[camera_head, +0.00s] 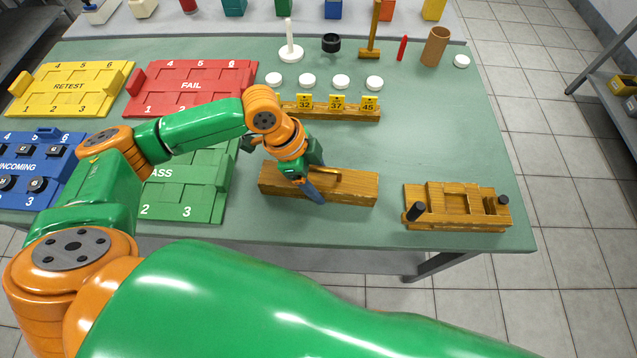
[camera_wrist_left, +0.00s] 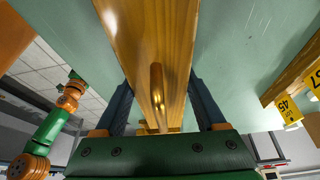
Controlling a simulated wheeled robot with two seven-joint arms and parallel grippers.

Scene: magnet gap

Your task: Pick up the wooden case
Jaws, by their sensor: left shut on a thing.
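The wooden case (camera_head: 345,194) is a long, narrow brown box with a thin raised handle on top. It lies near the front edge of the green table, in the middle of the head view. My left gripper (camera_head: 313,183) is over its middle, shut on it. In the left wrist view the two dark blue fingers (camera_wrist_left: 162,105) stand on either side of the case (camera_wrist_left: 165,30), with the handle (camera_wrist_left: 156,90) between them. I cannot tell any gap under the case. My right gripper does not show clearly.
A wooden fixture with black knobs (camera_head: 457,222) stands to the right. A wooden rack with yellow number tags (camera_head: 350,115) and several white discs lie behind. The green PASS tray (camera_head: 205,205) is close on the left, the red FAIL tray (camera_head: 190,85) behind it. Table between case and fixture is clear.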

